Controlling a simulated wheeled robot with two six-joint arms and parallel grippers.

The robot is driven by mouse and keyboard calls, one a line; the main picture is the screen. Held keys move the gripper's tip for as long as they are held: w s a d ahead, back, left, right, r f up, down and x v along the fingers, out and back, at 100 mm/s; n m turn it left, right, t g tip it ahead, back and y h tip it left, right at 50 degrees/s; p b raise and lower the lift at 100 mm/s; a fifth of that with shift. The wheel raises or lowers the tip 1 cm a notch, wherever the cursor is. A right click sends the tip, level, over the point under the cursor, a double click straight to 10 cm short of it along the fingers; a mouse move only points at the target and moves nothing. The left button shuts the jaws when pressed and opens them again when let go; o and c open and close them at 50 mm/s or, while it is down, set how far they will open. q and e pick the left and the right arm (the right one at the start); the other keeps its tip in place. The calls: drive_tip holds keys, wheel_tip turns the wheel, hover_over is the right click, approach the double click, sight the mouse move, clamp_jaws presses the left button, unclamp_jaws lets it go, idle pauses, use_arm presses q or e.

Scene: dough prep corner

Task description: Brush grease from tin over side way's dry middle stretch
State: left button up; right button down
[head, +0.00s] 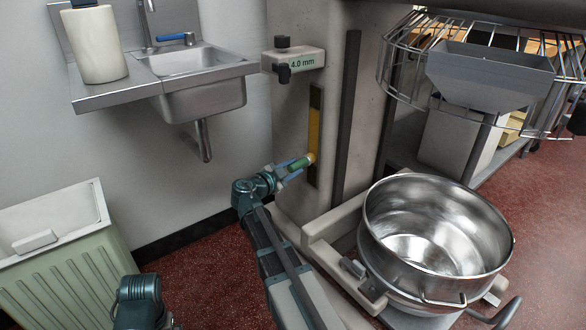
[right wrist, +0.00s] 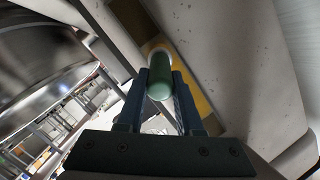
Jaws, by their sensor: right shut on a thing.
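The side way (head: 314,130) is an upright strip on the grey machine column. It has a mustard-yellow stretch between darker ends, and also shows in the right wrist view (right wrist: 204,105). My right gripper (head: 291,171) is shut on the green handle of a brush (head: 299,165), held roughly level. The brush's pale tip is at the lower part of the yellow stretch; whether it touches is unclear. In the right wrist view the fingers (right wrist: 160,92) sit either side of the green handle (right wrist: 162,77). I see no grease tin. My left gripper is out of view.
A steel bowl (head: 395,240) in its cradle stands right of my right arm. A 4.0 mm gauge block (head: 302,61) juts out above the way. A sink (head: 205,60) is on the left wall, with a green bin (head: 60,265) below. A wire guard (head: 395,55) hangs upper right.

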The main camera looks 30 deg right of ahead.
idle(0.3)
drive_tip(key=shift+f+b, duration=0.65)
drive_tip(key=shift+b, duration=0.05)
drive_tip(key=shift+r, duration=0.1)
drive_tip(key=shift+r+p, duration=0.6)
drive_tip(key=shift+p, duration=0.1)
drive_tip(key=shift+r+p, duration=0.7)
drive_tip(key=shift+f, duration=0.1)
drive_tip(key=shift+d, duration=0.1)
